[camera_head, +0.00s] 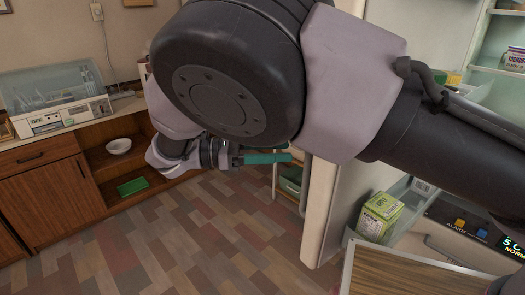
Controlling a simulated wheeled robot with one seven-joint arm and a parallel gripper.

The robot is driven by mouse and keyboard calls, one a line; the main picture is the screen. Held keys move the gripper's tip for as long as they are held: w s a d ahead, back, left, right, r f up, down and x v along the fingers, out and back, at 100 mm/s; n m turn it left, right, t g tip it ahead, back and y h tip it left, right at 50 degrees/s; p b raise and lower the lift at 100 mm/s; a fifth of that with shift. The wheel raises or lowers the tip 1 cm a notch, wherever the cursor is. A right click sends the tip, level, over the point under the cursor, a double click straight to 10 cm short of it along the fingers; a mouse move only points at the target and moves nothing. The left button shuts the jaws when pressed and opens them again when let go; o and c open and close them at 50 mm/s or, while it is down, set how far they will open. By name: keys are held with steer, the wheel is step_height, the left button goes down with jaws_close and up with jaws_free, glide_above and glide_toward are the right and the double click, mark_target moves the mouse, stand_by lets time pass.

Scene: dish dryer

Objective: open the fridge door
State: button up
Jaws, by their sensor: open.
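The fridge stands at the right, with a control panel (468,229) reading "ALARM" and "NORMAL". A white upright panel (321,205), which looks like the fridge door seen nearly edge-on, stands left of the shelves. A grey vertical bar like a handle (305,185) runs along its left side. Shelves with boxes show to its right, so the door appears at least partly open. My gripper (278,157), with teal fingers, points right, its tips just left of the bar. I cannot tell whether they touch it. My arm hides the upper part of the door.
A yellow-green box (380,213) stands by a shelf at the right. The tiled floor (205,245) between is clear.

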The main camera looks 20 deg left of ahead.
steer(key=v, duration=0.4)
steer(key=shift+s+a, duration=0.1)
stand_by(0.4)
